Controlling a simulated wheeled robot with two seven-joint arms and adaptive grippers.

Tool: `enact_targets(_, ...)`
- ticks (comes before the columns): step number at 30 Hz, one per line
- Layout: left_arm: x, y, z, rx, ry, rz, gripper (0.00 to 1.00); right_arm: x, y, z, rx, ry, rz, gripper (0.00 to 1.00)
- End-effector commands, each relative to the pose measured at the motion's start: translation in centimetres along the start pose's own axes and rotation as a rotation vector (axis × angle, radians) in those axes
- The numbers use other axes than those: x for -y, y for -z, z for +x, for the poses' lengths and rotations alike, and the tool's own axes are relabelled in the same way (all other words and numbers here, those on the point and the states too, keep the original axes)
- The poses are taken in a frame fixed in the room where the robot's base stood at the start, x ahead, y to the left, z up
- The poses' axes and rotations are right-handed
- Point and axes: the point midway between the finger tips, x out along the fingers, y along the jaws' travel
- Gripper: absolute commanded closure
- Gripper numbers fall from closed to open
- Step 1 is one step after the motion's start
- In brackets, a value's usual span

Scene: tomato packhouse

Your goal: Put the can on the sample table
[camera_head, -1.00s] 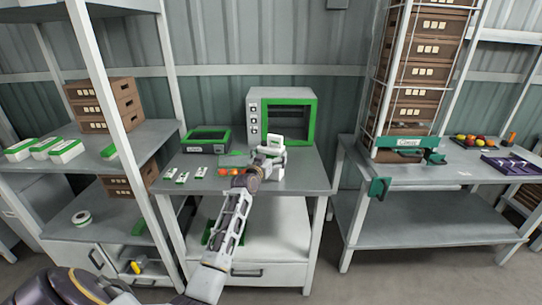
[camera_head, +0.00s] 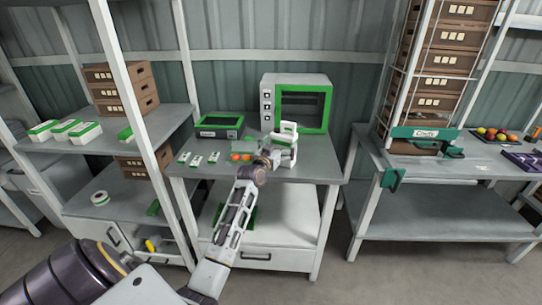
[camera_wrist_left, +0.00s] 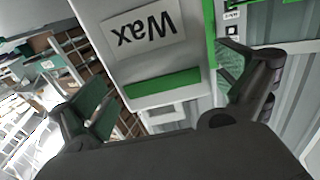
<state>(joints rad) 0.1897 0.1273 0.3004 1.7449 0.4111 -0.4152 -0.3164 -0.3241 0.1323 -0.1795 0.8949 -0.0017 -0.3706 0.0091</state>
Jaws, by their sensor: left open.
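The can (camera_head: 286,137), white with green parts, stands upright on the grey table (camera_head: 318,166), in front of the oven. In the left wrist view the can (camera_wrist_left: 158,65) fills the middle, with an upside-down "Wax" label and a green band. My left gripper (camera_head: 272,158) is open at the can's near left side. In the wrist view its two dark fingers (camera_wrist_left: 168,88) are spread on either side of the can, with gaps visible. No sign names the table. My right gripper is not in view.
A green-framed oven (camera_head: 300,103) stands close behind the can. A green-rimmed device (camera_head: 219,126), small white cards and orange-red tomatoes (camera_head: 240,157) lie to the left. The table's front right is clear. A shelf (camera_head: 150,125) stands left, and another bench (camera_head: 440,184) right.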

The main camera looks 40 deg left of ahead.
Motion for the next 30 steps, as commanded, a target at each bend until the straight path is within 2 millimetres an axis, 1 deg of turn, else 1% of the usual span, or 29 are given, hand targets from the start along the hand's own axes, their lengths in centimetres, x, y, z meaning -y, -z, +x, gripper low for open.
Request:
enact_targets(8,0.0,0.0,-2.5,0.000,0.000,0.000,0.00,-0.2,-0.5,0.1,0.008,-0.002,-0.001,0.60)
enact_targets(21,0.0,-0.1,-6.4,0.001,0.000,-0.001,0.00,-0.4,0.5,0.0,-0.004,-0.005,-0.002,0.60)
enact_targets(30,0.0,0.0,-8.0,0.000,0.000,-0.001,0.00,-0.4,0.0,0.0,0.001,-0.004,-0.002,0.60)
